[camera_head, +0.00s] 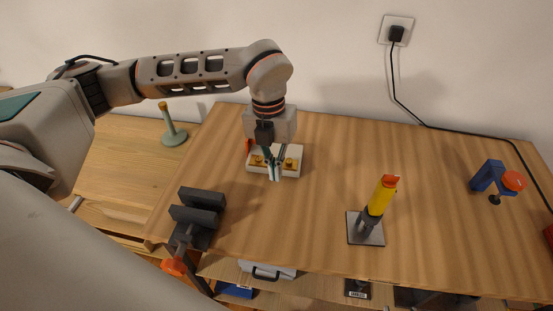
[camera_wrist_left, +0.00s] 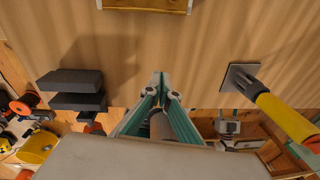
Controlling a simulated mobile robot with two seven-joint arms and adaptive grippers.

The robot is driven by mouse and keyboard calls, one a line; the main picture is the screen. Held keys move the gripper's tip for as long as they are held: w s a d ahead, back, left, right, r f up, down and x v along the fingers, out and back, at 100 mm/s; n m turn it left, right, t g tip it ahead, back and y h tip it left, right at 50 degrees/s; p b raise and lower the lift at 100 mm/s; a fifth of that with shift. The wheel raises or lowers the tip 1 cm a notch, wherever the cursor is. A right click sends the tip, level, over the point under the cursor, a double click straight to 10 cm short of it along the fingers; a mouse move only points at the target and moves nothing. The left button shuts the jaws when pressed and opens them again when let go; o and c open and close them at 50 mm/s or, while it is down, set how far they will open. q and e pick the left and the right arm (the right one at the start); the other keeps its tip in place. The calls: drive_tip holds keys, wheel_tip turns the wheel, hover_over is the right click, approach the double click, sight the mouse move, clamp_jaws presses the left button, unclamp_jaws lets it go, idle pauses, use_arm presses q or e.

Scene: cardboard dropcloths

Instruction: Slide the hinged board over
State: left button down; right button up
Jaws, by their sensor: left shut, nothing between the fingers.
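The hinged board (camera_head: 291,169) is a small pale board with gold hinge pieces, lying flat on the wooden table. In the head view my left gripper (camera_head: 274,176) points down in front of it and hides its middle. The gripper is shut and empty, with teal and grey fingers. I cannot tell from the head view whether it touches the board. In the left wrist view the shut fingertips (camera_wrist_left: 158,78) stand apart from a wooden edge with pale ends (camera_wrist_left: 148,6) at the top, which seems to be the board. My right gripper is in neither view.
A dark vise (camera_head: 202,198) is clamped at the table's front left. A yellow tool on a grey plate (camera_head: 364,238) stands right of the board. A blue clamp with an orange knob (camera_head: 487,175) lies far right. Bare tabletop (camera_head: 335,160) lies right of the board.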

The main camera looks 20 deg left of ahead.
use_arm(q)
drive_tip(key=w+a+y, duration=0.1)
drive_tip(key=w+a, duration=0.1)
drive_tip(key=a, duration=0.2)
drive_tip(key=shift+n+t, duration=0.3)
drive_tip(key=shift+n, duration=0.1)
drive_tip(key=f, duration=0.8)
drive_tip(key=shift+d, duration=0.35)
drive_tip(key=w, duration=0.2)
drive_tip(key=w+p, duration=0.1)
drive_tip(key=shift+a+f, duration=0.3)
drive_tip(key=shift+w+a, duration=0.15)
drive_tip(key=shift+w, duration=0.4)
drive_tip(key=shift+w+a, duration=0.2)
drive_tip(key=shift+w, duration=1)
drive_tip(key=shift+s, duration=0.1)
